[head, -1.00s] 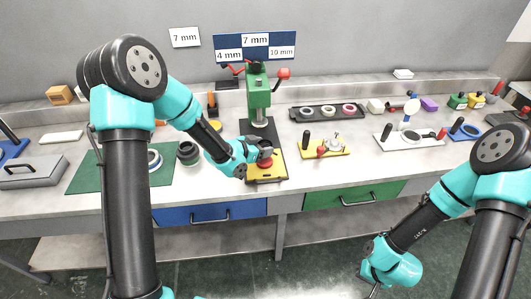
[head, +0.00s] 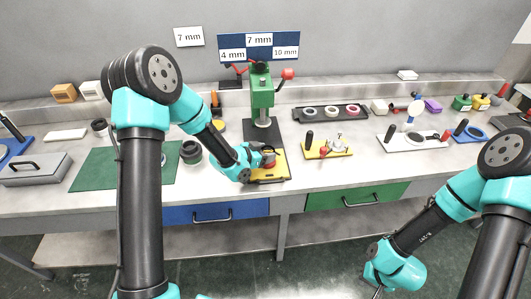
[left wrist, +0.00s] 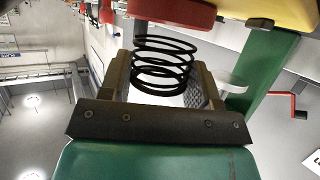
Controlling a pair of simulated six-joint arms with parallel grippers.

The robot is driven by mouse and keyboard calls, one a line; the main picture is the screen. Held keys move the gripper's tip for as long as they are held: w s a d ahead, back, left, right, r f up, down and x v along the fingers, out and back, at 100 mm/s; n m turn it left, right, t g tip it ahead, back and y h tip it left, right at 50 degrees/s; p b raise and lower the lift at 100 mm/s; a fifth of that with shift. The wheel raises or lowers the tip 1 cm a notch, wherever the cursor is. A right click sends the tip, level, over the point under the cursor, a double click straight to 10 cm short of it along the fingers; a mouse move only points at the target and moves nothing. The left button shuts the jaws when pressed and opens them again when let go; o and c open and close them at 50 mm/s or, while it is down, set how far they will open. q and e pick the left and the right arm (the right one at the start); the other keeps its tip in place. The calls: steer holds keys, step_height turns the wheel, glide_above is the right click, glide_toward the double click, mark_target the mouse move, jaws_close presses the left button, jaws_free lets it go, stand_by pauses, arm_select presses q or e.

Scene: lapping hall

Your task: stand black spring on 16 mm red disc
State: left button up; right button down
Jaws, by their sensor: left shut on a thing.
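The black spring (left wrist: 163,66) stands between the two fingers of my left gripper (left wrist: 162,75) in the left wrist view, its coils in clear sight. My left gripper (head: 266,153) is shut on it. The red disc (left wrist: 172,12) shows right beside the spring's far end, on a yellow base (left wrist: 280,12). In the head view the red disc (head: 270,164) lies just below the gripper, partly hidden. I cannot tell whether spring and disc touch. My right gripper (head: 385,280) hangs low in front of the bench; its fingers cannot be made out.
The green press (head: 261,92) stands just behind the left gripper. A dark ring stack (head: 191,152) is left of it on the bench. A yellow stand (head: 328,150) with small parts is to the right. A dark tray (head: 330,112) of rings lies behind.

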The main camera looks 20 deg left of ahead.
arm_select(q)
steer(key=shift+f, duration=0.55)
steer(key=o, duration=0.9)
steer(key=shift+r, duration=0.35)
steer(key=shift+s+a+r, duration=0.15)
steer(key=shift+r, duration=0.2)
steer(key=v, duration=1.1)
steer(key=shift+s+a, duration=0.2)
steer(key=shift+s, duration=0.05)
